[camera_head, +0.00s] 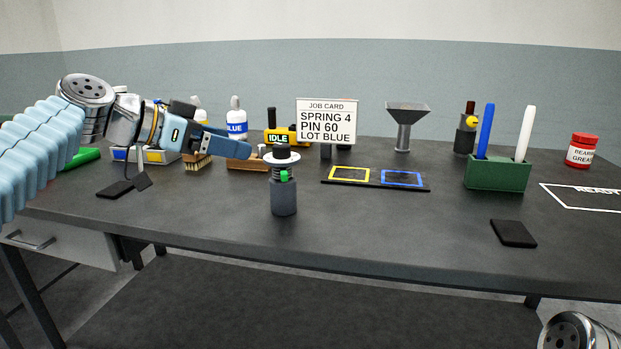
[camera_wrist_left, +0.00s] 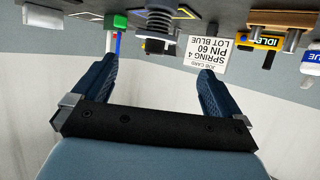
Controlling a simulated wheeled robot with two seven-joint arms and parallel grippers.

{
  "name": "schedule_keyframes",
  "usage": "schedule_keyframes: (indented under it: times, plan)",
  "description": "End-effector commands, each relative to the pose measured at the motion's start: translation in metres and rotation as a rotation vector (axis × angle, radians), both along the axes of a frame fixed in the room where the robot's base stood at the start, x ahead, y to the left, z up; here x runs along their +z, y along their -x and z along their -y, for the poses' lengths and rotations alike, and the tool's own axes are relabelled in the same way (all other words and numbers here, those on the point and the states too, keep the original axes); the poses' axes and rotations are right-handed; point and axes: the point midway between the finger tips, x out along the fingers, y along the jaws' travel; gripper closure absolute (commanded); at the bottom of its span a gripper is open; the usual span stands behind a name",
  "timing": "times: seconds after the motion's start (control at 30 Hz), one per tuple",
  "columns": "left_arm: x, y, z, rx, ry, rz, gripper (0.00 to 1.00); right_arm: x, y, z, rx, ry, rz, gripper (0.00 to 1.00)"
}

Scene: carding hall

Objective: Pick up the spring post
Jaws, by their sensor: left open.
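The spring post (camera_head: 284,198) stands upright near the middle of the table. It has a dark grey cylindrical base, a green piece on its side, a coil, a pale disc and a black top. In the left wrist view, which is upside down, its coiled upper part (camera_wrist_left: 157,27) shows at the top, between the lines of the fingers. My left gripper (camera_head: 254,145) has blue fingers, is open and empty, and is just left of the post's top, apparently not touching it. Its fingers also show in the left wrist view (camera_wrist_left: 157,66). My right gripper is out of view.
Behind the post stand a job card (camera_head: 326,120), a yellow IDLE device (camera_head: 281,138) and a white bottle (camera_head: 237,122). A tray with yellow and blue squares (camera_head: 376,184) lies to its right. A green holder (camera_head: 497,174) is farther right. The table in front is mostly clear.

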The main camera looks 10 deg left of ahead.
Motion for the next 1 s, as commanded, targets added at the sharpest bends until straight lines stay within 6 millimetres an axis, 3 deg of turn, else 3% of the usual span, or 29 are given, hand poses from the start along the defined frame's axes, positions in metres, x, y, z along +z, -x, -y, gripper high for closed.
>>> schedule_keyframes:
  times: [0.4, 0.57, 0.8, 1.0]
  plan:
    - [-0.029, -0.049, 0.05, -0.002, 0.0, -0.003, 0.0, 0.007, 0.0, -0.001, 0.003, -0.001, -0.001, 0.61]
    - [-0.032, -0.057, 0.059, -0.001, 0.0, -0.003, 0.0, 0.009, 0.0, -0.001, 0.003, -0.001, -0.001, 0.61]
    - [-0.043, -0.078, 0.088, -0.002, -0.001, -0.004, 0.0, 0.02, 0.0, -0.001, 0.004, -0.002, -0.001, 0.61]
    - [-0.048, -0.086, 0.095, 0.0, -0.001, -0.002, 0.0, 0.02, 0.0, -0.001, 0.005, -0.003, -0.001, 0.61]
